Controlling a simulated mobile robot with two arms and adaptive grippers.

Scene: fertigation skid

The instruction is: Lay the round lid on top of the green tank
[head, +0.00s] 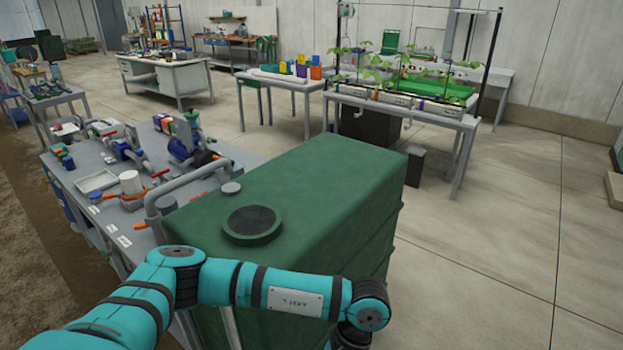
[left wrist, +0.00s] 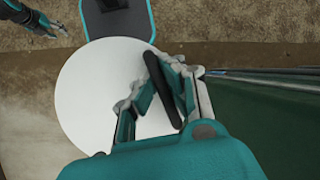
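The green tank (head: 300,190) stands in the centre of the head view. On its top, near the front, is a round green collar (head: 252,236) with a dark middle. In the left wrist view my left gripper (left wrist: 160,92) has its fingers on either side of a thin dark piece (left wrist: 163,90), seen nearly edge-on. My right gripper (left wrist: 42,24) shows small in the left wrist view.
A grey pipe (head: 185,180) and a small grey cap (head: 231,188) are at the tank's back left edge. A cluttered bench (head: 112,225) stands left of the tank. A plant table (head: 410,112) stands behind.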

